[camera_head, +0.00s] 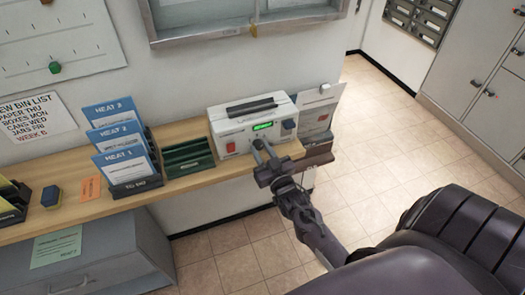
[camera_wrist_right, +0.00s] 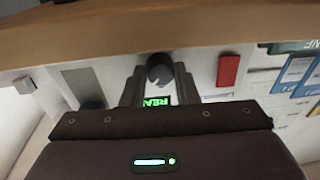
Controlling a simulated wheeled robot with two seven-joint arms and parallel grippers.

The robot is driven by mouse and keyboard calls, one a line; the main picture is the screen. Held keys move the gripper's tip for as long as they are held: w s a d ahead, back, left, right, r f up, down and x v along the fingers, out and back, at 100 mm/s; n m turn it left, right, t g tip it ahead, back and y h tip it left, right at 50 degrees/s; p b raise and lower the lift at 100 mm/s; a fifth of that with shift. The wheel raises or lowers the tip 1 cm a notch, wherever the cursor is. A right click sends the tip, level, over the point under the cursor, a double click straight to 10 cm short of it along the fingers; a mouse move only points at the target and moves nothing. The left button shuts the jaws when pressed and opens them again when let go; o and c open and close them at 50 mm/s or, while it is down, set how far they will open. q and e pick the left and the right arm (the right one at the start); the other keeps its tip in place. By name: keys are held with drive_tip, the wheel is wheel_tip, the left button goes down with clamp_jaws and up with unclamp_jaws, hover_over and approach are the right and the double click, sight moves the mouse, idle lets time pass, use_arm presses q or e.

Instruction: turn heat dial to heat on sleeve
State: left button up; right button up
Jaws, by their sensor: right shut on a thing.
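A white laminator-like machine (camera_head: 230,120) with a black handle stands at the right end of the wooden shelf. Its front has a lit green display (camera_head: 263,126), a red button (camera_head: 231,148) and a grey-blue button (camera_head: 289,124). My right gripper (camera_head: 262,152) is at the machine's front, below the display. In the wrist view its fingers (camera_wrist_right: 160,85) are shut on the dark round dial (camera_wrist_right: 159,70). The dial's setting cannot be read. Blue-topped sleeves (camera_head: 122,160) stand in a black holder; the front one reads HEAT 1. My left gripper is out of view.
A green slotted tray (camera_head: 187,158) stands left of the machine. An orange card (camera_head: 90,188) and a dark blue block (camera_head: 51,196) lie farther left. A pale upright sheet (camera_head: 318,103) stands at the machine's right. The tiled floor (camera_head: 385,150) is clear at right.

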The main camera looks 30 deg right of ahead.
drive_tip(key=shift+f+m, duration=0.1)
drive_tip(key=shift+m, duration=0.6)
drive_tip(key=o, duration=1)
drive_tip(key=shift+c, duration=0.2)
drive_tip(key=shift+s+f, duration=0.1)
drive_tip(key=shift+s, duration=0.25)
drive_tip(key=s+a+b, duration=0.1)
drive_tip(key=s, duration=0.6)
drive_tip(key=shift+a+f+b, duration=0.15)
drive_tip(key=shift+f+b, duration=0.05)
drive_tip(key=shift+b, duration=0.15)
